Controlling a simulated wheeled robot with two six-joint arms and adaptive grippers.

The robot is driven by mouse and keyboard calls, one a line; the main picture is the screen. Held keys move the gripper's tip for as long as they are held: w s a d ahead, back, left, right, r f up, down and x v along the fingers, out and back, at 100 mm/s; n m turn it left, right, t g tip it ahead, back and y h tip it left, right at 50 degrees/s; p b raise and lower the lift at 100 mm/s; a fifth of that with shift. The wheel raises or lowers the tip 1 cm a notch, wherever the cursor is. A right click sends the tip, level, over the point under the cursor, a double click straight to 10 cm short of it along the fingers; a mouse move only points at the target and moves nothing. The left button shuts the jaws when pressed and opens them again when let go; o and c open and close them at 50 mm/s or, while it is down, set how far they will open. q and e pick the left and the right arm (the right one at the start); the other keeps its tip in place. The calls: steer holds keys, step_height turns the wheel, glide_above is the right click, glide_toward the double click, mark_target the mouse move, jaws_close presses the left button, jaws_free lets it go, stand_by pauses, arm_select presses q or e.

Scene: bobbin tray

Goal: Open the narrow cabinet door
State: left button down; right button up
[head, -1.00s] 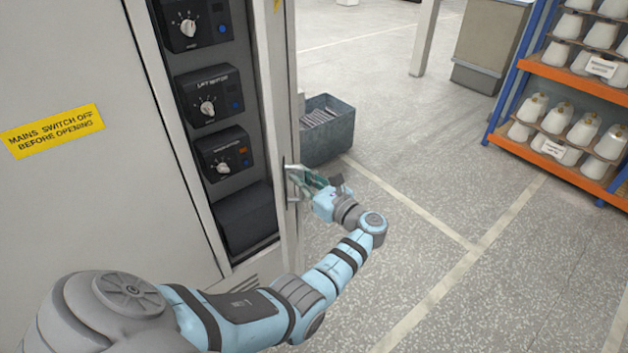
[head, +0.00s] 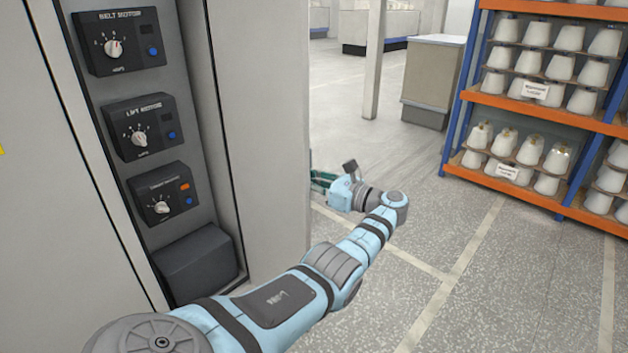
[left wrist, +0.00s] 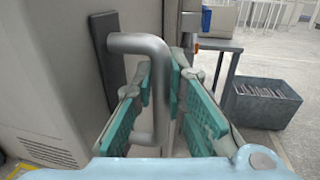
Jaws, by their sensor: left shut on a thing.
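The narrow cabinet door (head: 265,130) stands open in the head view, its pale inner side facing the camera. Its handle is hidden behind the door there. In the left wrist view the handle (left wrist: 137,43) is a bent grey tube on a dark backing plate (left wrist: 106,62). My left gripper (head: 322,181) is at the door's far right edge, partly hidden by it. In the left wrist view its teal-padded fingers (left wrist: 163,92) are shut around the upright part of the handle. My right gripper is in neither view.
The open compartment shows several dark control boxes with knobs (head: 140,127). A grey bin (left wrist: 262,103) stands on the floor beyond the door. An orange-and-blue rack (head: 540,95) of white cones stands at right. Speckled floor between is clear.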

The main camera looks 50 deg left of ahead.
arm_select(q)
steer(key=shift+w+a, duration=0.1)
steer(key=shift+w, duration=0.05)
steer(key=c, duration=1.6)
jaws_free()
